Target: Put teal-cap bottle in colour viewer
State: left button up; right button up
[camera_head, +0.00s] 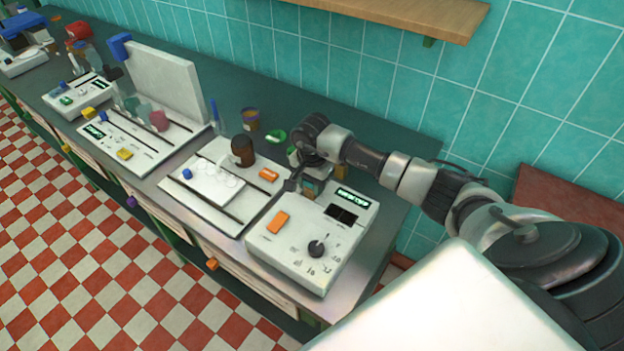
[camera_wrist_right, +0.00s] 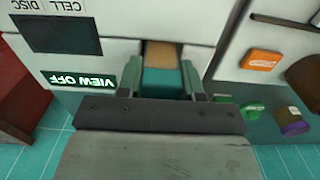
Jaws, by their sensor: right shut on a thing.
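The colour viewer (camera_head: 314,240) is a pale box with an orange button, a black knob and a lit display; in the right wrist view its display (camera_wrist_right: 78,82) reads VIEW OFF. My right gripper (camera_head: 303,182) is at its back left corner. In the right wrist view the gripper (camera_wrist_right: 162,80) is shut on the teal-cap bottle, whose teal cap (camera_wrist_right: 162,83) sits between the fingers with a tan part beyond. The bottle is beside or in a gap at the viewer's edge; I cannot tell how deep. My left gripper is not in view.
Left of the viewer is a pale device (camera_head: 213,192) with a brown rounded object (camera_head: 243,150) on it. More instruments line the bench leftward. A tiled wall and wooden shelf (camera_head: 400,15) are behind.

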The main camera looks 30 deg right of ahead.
jog(key=shift+f, duration=0.2)
jog(key=o, duration=0.9)
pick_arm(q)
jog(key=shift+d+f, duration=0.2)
pick_arm(e)
jog(key=shift+o, duration=0.2)
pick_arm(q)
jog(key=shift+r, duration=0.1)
pick_arm(e)
jog(key=shift+r, duration=0.25)
notch_tip(320, 180, up, 11)
jog(key=b, duration=0.2)
jog(key=shift+f+b, duration=0.2)
jog(key=shift+b, duration=0.15)
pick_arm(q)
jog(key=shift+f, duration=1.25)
pick_arm(e)
jog(key=shift+r, duration=0.6)
jog(key=shift+s+f, duration=0.1)
